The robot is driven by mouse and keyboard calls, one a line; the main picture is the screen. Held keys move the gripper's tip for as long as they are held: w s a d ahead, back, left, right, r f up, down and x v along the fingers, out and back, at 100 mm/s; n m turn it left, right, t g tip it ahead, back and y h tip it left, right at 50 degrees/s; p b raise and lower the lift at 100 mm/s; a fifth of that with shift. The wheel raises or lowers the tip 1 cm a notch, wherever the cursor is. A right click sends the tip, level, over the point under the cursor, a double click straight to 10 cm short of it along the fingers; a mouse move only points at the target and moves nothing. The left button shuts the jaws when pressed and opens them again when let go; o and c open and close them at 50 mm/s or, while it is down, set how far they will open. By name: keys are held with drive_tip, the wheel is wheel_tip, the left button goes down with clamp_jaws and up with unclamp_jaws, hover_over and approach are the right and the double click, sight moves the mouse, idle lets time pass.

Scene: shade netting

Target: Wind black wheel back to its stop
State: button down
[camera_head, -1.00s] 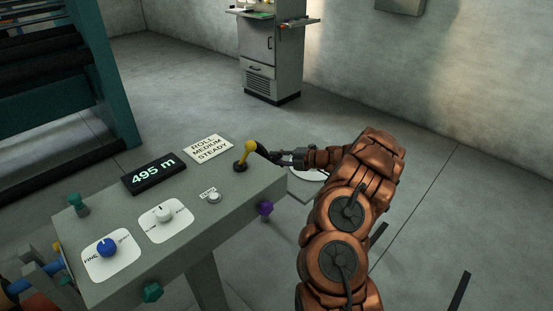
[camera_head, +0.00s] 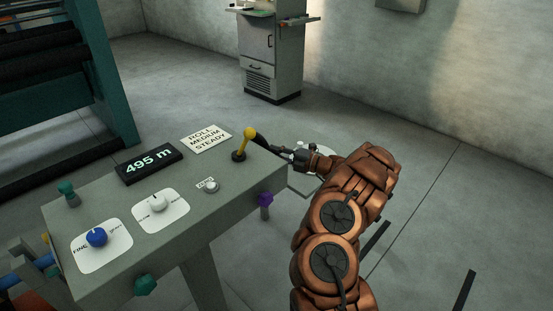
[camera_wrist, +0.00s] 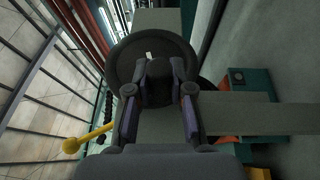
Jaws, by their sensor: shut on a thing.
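The black wheel (camera_wrist: 150,50) stands in the upper middle of the wrist view, with a pale mark on its face. My gripper (camera_wrist: 160,95) is in front of it, its two fingers closed on a dark knob-like part (camera_wrist: 157,80) that overlaps the wheel. Whether this part is the wheel's handle I cannot clearly tell. In the head view my gripper (camera_head: 285,153) is at the far right end of the grey console (camera_head: 130,215), just right of the yellow-knobbed lever (camera_head: 249,132). I cannot make out the wheel in the head view. The console's display (camera_head: 150,163) reads 495 m.
The yellow lever also shows close at lower left in the wrist view (camera_wrist: 72,146). A purple knob (camera_head: 265,199) sits on the console's side below my gripper. A blue knob (camera_head: 96,237) and white knob (camera_head: 159,200) are on top.

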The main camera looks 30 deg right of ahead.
drive_tip(key=f+n+t+y+b, duration=0.1)
drive_tip(key=b, duration=0.2)
drive_tip(key=w+n+t+y+b, duration=0.1)
drive_tip(key=b, duration=0.3)
drive_tip(key=f+n+t+y+b, duration=0.1)
drive_tip(key=b, duration=0.3)
drive_tip(key=shift+w+a+f+y, duration=0.2)
drive_tip(key=shift+f+y, duration=0.1)
drive_tip(key=shift+y, duration=0.1)
drive_tip(key=shift+r+t+b, duration=0.1)
drive_tip(key=shift+t+b, duration=0.2)
drive_tip(key=shift+b, duration=0.15)
drive_tip(key=c, duration=1)
unclamp_jaws()
drive_tip(key=shift+d, duration=0.1)
drive_tip(key=shift+v, duration=3.7)
